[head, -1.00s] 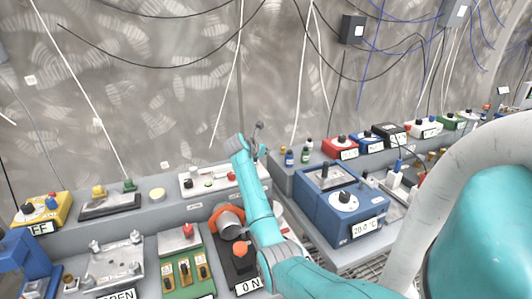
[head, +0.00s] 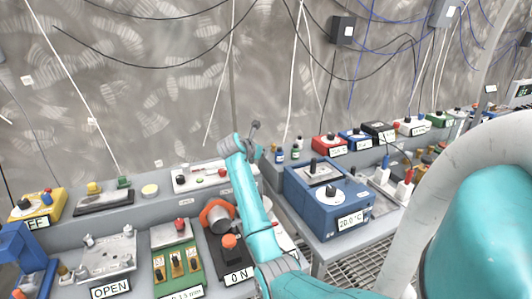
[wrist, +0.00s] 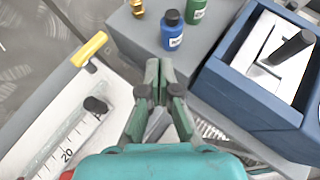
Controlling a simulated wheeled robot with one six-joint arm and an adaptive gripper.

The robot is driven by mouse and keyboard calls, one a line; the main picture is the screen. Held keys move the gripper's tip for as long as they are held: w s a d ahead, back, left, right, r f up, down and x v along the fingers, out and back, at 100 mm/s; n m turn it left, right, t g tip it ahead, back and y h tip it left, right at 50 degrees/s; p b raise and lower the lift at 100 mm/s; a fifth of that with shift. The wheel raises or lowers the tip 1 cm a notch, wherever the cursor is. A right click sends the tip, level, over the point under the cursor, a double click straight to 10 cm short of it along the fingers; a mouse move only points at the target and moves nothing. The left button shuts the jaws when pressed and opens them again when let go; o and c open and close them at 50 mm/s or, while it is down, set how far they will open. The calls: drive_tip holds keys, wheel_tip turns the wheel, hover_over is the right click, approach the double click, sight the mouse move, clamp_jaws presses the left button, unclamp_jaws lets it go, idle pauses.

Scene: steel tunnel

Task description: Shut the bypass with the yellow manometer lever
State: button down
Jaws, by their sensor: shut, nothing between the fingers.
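The yellow lever (wrist: 90,48) shows in the wrist view, at the upper edge of a white manometer panel (wrist: 48,108). A clear tube with a scale marked 20 and a black knob (wrist: 96,104) lies on that panel. My gripper (wrist: 158,68) is shut and empty, to the right of the lever and apart from it. In the head view my gripper (head: 254,138) is raised above the back bench. I cannot make out the yellow lever in the head view.
A blue bottle (wrist: 172,30) and a green bottle (wrist: 196,10) stand just beyond my fingers. A blue bath (head: 328,198) with a 20.0 °C label stands to the right. Several devices, including a green switch board (head: 176,262), crowd the left bench.

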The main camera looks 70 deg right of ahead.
drive_tip(key=s+a+r, duration=0.2)
drive_tip(key=a, duration=0.1)
drive_tip(key=shift+s+r, duration=0.15)
drive_tip(key=shift+s, duration=0.25)
idle(0.5)
